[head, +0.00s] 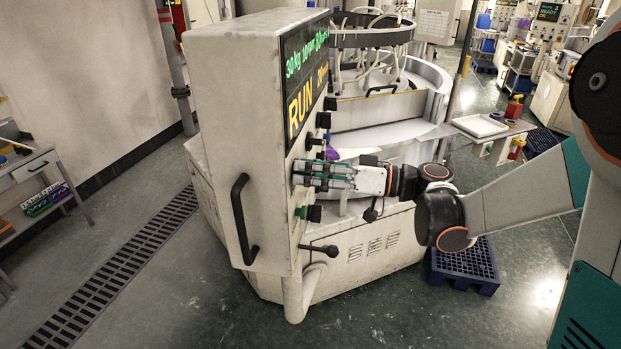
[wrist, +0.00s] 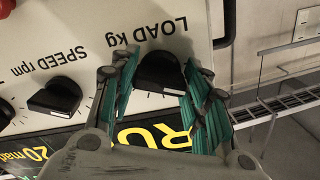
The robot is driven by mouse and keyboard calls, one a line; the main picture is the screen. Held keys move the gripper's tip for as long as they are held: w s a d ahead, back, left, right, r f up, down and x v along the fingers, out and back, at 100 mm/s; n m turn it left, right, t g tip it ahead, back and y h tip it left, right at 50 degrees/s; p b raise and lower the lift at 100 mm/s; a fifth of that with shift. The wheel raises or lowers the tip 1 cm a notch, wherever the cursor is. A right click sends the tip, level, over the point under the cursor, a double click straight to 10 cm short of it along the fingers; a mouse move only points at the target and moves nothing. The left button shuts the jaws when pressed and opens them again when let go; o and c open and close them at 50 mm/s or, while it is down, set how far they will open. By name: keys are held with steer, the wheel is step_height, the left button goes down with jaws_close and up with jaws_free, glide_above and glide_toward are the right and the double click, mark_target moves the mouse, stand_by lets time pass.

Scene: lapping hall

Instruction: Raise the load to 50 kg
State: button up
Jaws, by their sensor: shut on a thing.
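The lapping machine's control panel (head: 270,130) faces right in the head view, seen at a steep angle. Its display (head: 305,75) shows 30 kg in green and RUN in yellow. My gripper (head: 297,173) reaches in from the right to a control low on the panel, hiding it there. In the wrist view the panel is upside down, and the black load knob (wrist: 158,72) sits beside the label LOAD kg. My gripper's teal-sided fingers (wrist: 158,78) are around this knob, one on each side, shut on it. The knob's scale is mostly hidden.
The speed knob (wrist: 57,97) is beside the load knob. More black knobs (head: 323,120) line the panel above my gripper. A black handle (head: 241,218) and a lever (head: 320,250) stick out. A blue pallet (head: 463,266) lies on the floor; a grate (head: 125,265) runs left.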

steer(key=m+b, duration=0.2)
steer(key=m, duration=0.4)
steer(key=shift+m+b, duration=0.3)
steer(key=m+b, duration=0.1)
steer(key=m, duration=0.4)
steer(key=shift+m, duration=0.4)
steer(key=o, duration=1.1)
steer(key=shift+c, duration=0.2)
steer(key=shift+d, duration=0.1)
steer(key=v, duration=1.1)
steer(key=shift+s+d, duration=0.15)
steer(key=shift+d, duration=0.2)
